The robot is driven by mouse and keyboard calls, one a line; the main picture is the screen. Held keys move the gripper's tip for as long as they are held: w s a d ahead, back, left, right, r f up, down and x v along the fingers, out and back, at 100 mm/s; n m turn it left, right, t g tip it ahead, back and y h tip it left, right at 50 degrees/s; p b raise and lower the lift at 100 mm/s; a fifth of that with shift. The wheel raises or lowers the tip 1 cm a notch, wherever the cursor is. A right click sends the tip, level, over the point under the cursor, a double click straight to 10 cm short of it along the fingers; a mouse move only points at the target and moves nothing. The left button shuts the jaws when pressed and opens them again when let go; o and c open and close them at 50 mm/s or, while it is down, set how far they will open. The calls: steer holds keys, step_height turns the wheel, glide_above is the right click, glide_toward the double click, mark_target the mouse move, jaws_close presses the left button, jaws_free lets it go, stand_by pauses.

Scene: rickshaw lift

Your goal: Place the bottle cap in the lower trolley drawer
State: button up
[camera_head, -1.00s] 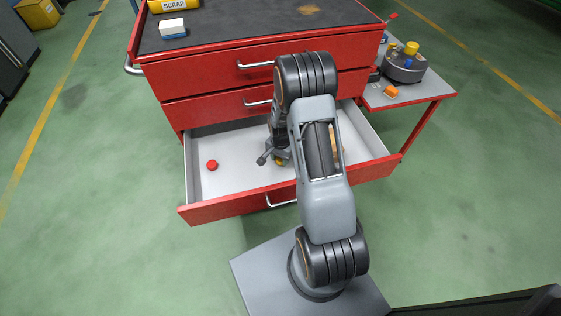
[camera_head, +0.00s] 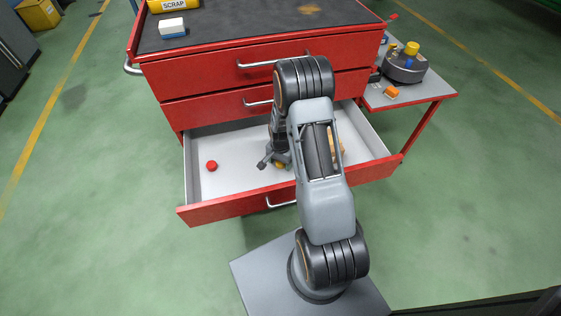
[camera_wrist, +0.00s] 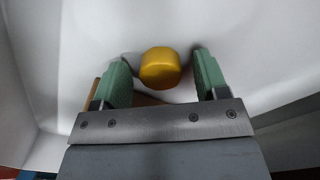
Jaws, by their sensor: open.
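The lower drawer (camera_head: 240,191) of the red trolley is pulled open, with a white inside. A yellow round cap (camera_wrist: 160,68) lies on the drawer floor in the wrist view, between my fingertips with a gap on each side. It also shows in the head view (camera_head: 280,165), partly hidden by my gripper. A red round cap (camera_head: 211,166) lies apart at the drawer's left. My gripper (camera_wrist: 161,58) is open, pointing down inside the drawer, its green fingers on either side of the yellow cap. I cannot tell from looks alone which cap the task names.
A tan block (camera_head: 336,147) lies in the drawer, partly behind my arm. The two drawers above are shut, with bar handles. A side shelf (camera_head: 418,94) at right holds an orange piece (camera_head: 391,91) and a dark round holder (camera_head: 405,70). The left of the drawer has free room.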

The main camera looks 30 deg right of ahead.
step_height(320, 180, up, 12)
steer(key=p, duration=0.3)
step_height(320, 180, up, 6)
steer(key=n, duration=0.2)
glide_above(277, 170)
steer(key=s+a+r+n+t, duration=0.1)
steer(key=s+a+r+n, duration=0.2)
steer(key=s+r, duration=0.4)
steer(key=s+a+r+n+t, duration=0.2)
steer(key=s+a+r+n, duration=0.2)
steer(key=s+r+n, duration=0.2)
steer(key=shift+s+a+r, duration=0.2)
steer(key=shift+s+r, duration=0.2)
steer(key=shift+s, duration=0.35)
